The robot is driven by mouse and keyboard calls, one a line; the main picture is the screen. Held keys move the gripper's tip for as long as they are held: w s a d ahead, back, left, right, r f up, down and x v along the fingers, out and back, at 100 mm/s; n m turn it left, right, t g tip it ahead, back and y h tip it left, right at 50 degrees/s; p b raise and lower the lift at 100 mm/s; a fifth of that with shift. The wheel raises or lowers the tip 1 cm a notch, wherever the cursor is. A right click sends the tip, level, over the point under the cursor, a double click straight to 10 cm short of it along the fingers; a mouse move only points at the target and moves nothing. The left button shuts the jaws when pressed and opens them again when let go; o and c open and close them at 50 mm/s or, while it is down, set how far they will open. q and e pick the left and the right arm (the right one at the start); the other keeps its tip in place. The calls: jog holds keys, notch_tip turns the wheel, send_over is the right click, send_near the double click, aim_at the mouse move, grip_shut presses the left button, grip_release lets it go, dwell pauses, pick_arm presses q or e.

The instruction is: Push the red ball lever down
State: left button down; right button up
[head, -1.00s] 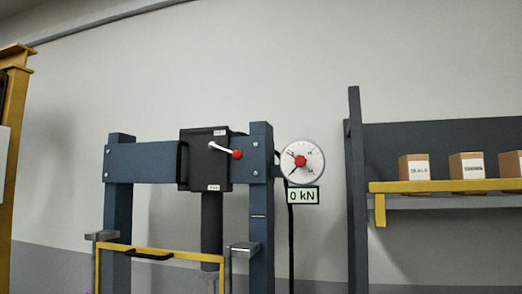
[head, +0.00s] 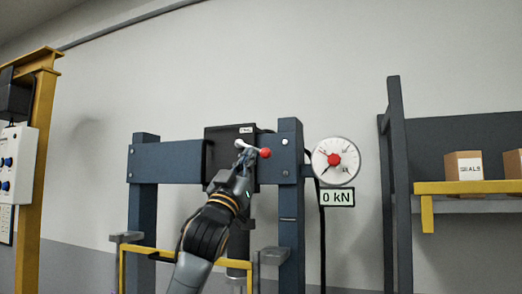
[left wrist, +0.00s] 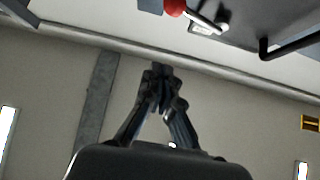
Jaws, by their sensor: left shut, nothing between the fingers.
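The red ball (head: 265,153) sits at the right end of a short silver lever (head: 243,144) on the dark box (head: 221,134) of the blue press frame. The lever slopes slightly down to the right. My left gripper (head: 244,157) is shut and empty, just left of and slightly below the ball, overlapping part of the lever and box. In the left wrist view the ball (left wrist: 175,7) and lever (left wrist: 207,18) are at the top edge, beyond the closed fingertips (left wrist: 160,72). I cannot tell whether the fingers touch the lever. My right gripper is not in view.
A round gauge (head: 335,161) with a "0 kN" display (head: 337,197) is right of the press. A shelf (head: 470,188) with boxes stands at the right. A yellow frame (head: 43,140) with a control panel (head: 17,165) stands at the left.

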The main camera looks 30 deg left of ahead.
pick_arm(q)
jog(key=p+x, duration=0.7)
jog(key=x, duration=0.3)
jog(key=f, duration=0.1)
jog(key=w+f, duration=0.1)
jog(key=f+p, duration=0.1)
jog(key=shift+w+a+f, duration=0.35)
jog(key=shift+a, duration=0.05)
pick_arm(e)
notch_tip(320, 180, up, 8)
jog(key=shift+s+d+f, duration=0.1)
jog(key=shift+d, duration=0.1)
pick_arm(q)
jog(key=shift+d, duration=0.1)
